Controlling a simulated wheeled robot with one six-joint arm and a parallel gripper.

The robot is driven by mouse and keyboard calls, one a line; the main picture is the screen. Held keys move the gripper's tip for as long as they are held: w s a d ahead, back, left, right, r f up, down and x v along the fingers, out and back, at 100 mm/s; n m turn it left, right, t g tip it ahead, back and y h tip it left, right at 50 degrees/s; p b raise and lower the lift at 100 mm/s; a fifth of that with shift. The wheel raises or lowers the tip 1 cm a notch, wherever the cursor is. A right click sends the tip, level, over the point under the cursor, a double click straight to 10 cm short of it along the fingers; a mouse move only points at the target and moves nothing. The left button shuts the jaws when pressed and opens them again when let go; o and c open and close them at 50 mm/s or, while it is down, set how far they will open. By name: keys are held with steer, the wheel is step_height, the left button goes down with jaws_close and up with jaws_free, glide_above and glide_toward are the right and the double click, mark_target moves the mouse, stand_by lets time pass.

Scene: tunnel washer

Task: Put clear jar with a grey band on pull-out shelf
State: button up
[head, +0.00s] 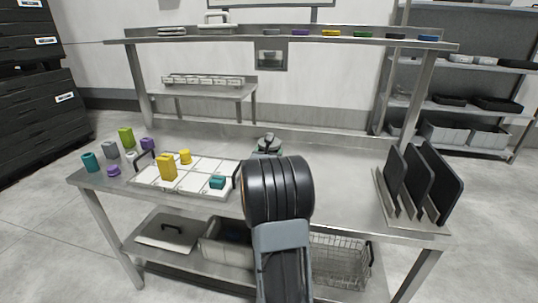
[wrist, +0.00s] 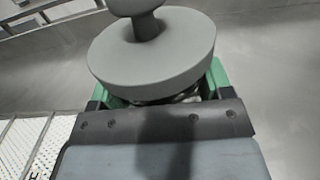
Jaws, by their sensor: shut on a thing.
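My gripper (head: 268,143) is over the middle of the steel table, mostly hidden behind my own arm in the head view. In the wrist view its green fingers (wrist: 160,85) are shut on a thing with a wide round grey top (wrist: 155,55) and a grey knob. A little of a shiny, glassy body shows under that top, so it looks like the clear jar; a grey band cannot be made out. In the head view only a small grey top shows beyond my arm. I cannot pick out the pull-out shelf for sure.
A white compartment tray (head: 201,191) with yellow and teal pieces lies left of my gripper. Several coloured pieces stand at the table's left end. A rack of dark panels (head: 422,180) stands at the right. A raised shelf (head: 240,39) runs along the back.

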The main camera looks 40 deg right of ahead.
steer(key=shift+f+b, duration=0.1)
steer(key=shift+b, duration=0.2)
steer(key=o, duration=1.7)
